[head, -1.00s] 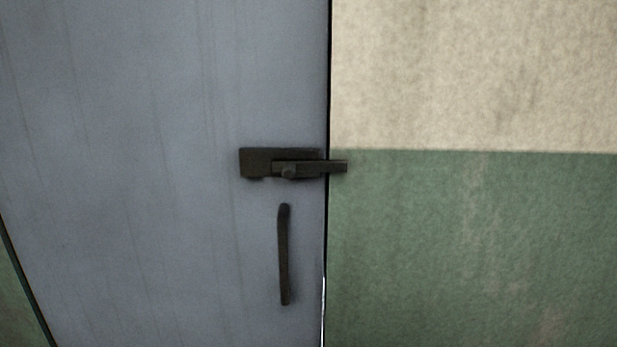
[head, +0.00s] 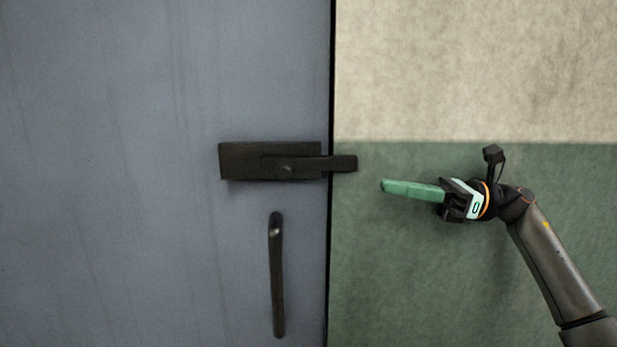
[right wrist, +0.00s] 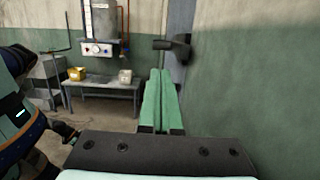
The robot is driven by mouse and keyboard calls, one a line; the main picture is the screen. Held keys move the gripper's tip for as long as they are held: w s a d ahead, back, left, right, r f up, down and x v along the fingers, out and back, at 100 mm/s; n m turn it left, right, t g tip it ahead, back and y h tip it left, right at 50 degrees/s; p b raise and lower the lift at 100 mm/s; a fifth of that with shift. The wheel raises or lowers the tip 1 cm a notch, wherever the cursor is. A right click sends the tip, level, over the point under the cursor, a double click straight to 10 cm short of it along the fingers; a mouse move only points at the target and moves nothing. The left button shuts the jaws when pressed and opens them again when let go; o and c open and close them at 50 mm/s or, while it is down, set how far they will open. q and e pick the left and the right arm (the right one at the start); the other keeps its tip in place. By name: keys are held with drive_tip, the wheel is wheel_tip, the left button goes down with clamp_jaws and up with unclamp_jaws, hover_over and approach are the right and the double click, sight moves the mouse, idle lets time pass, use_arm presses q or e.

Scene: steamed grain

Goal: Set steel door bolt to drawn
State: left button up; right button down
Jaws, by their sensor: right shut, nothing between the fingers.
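The dark steel door bolt (head: 290,167) is on the blue-grey door near its right edge in the head view. Its bar sticks out to the right, across the gap and over the green wall. A small knob shows on the bar. My right gripper (head: 384,186), with green fingers, is to the right of the bar's end, a little lower in the picture and apart from it. It is shut and empty. In the right wrist view its shut fingers (right wrist: 160,75) point toward a dark piece, probably the bolt (right wrist: 172,44). My left gripper is not in the head view.
A dark vertical handle (head: 277,275) is on the door below the bolt. The wall (head: 450,290) right of the door is green below and cream above. The right wrist view shows a table (right wrist: 105,84) with small boxes and a grey wall unit (right wrist: 105,22).

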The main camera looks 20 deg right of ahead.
drive_tip(key=shift+s+r, duration=0.1)
idle(0.3)
drive_tip(key=p, duration=0.4)
approach(276, 175)
drive_tip(key=w+a+r, duration=0.1)
drive_tip(key=w+a, duration=0.2)
drive_tip(key=a, duration=0.1)
drive_tip(key=shift+s, duration=0.1)
drive_tip(key=x, duration=0.5)
drive_tip(key=shift+a+f+b, duration=0.2)
drive_tip(key=shift+f+b, duration=0.15)
